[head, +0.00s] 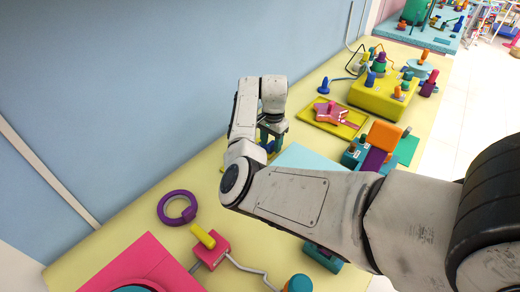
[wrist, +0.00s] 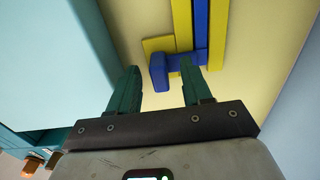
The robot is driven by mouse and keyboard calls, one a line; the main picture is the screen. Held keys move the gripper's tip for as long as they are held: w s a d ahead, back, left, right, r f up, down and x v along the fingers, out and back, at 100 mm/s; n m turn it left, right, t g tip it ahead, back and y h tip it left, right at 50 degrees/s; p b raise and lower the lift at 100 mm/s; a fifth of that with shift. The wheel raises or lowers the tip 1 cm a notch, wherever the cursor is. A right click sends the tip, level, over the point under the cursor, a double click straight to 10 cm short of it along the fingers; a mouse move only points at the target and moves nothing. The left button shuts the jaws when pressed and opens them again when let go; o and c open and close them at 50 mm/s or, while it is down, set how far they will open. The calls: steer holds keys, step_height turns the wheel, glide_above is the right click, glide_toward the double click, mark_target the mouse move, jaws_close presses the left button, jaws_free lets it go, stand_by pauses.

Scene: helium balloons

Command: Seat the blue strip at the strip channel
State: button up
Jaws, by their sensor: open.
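The blue strip (wrist: 201,28) lies between two yellow rails of the strip channel (wrist: 217,35) in the wrist view. A blue crosspiece joins its near end to a rounded blue grip block (wrist: 158,72). My gripper (wrist: 160,78) is open, with one teal finger on each side of the block's near end. A gap shows on the left; the right fingertip overlaps the crosspiece in the picture, and I cannot tell whether it touches. In the head view my gripper (head: 271,134) points down over the table, and my arm mostly hides the strip and channel. How deep the strip sits is unclear.
A large light-teal block (wrist: 50,55) stands close on the left in the wrist view. In the head view a purple ring (head: 177,207) lies left on the yellow table (head: 135,208). A yellow tray with a pink star (head: 330,112) and a yellow box (head: 378,98) stand farther back.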

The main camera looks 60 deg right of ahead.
steer(key=shift+f, duration=0.45)
jaws_close()
stand_by(0.3)
